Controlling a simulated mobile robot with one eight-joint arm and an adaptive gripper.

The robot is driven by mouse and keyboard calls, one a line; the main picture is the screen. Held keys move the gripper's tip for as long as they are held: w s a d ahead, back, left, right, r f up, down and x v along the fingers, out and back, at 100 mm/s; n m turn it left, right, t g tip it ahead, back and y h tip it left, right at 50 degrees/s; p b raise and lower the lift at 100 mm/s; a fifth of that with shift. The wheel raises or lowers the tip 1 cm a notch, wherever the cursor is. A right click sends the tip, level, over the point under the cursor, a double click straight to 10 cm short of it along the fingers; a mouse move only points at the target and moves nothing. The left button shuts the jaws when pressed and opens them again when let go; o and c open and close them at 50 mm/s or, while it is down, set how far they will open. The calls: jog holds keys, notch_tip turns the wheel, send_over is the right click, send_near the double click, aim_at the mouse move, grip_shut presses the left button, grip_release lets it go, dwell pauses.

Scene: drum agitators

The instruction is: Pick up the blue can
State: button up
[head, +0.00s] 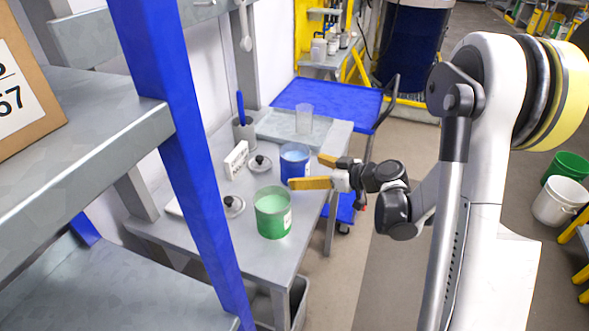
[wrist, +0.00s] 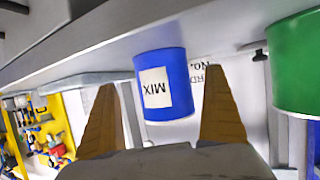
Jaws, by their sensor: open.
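The blue can (head: 294,163) stands open-topped on the grey table, with light blue contents. In the wrist view the blue can (wrist: 163,84) appears with a white "MIX" label, between the two fingers and beyond their tips. My gripper (head: 318,172) has yellow fingers spread apart and is at the right side of the blue can. In the wrist view my gripper (wrist: 160,98) is open with nothing held. Whether a finger touches the can cannot be told.
A green can (head: 273,213) stands close in front of the blue can; it also shows in the wrist view (wrist: 296,65). Two lids (head: 260,164) and a white box (head: 236,160) lie left of the cans. A clear cup (head: 304,119) stands behind. A blue shelf post (head: 180,140) rises at left.

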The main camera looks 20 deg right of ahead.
aim_at(294, 158)
jog(key=b+x, duration=0.1)
jog(key=x, duration=0.1)
jog(key=b+x, duration=0.1)
jog(key=x, duration=0.2)
jog(key=shift+s+a+f, duration=0.15)
jog(key=shift+f, duration=0.25)
jog(key=shift+r, duration=0.1)
jog(key=shift+c, duration=0.3)
jog(key=c, duration=1.4)
jog(key=shift+c, duration=0.2)
jog(key=shift+r, duration=0.15)
